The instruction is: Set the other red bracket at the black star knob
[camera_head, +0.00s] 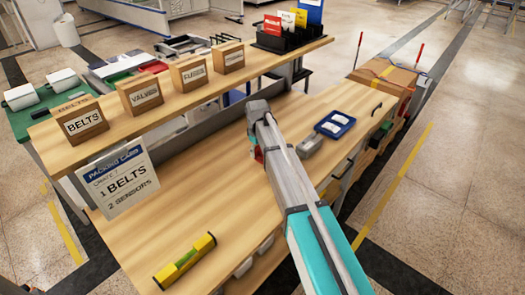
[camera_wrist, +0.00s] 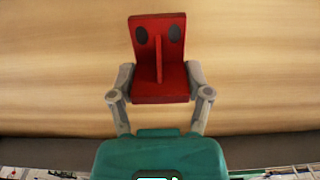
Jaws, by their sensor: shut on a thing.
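A red bracket (camera_wrist: 172,62) is in the middle of the wrist view, with a plate bearing two dark round spots, a centre rib and a base. My gripper (camera_wrist: 160,82) is shut on it, with one grey finger against each side. In the head view only a small red part of the bracket (camera_head: 258,154) shows beside my arm, over the wooden bench (camera_head: 215,195). My arm hides much of the gripper there. I cannot make out a black star knob or a second red bracket in either view.
A blue tray (camera_head: 347,121) with white parts and a grey object (camera_head: 309,146) lie right of my arm. A yellow level (camera_head: 184,262) lies at the near end. The bench middle is clear.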

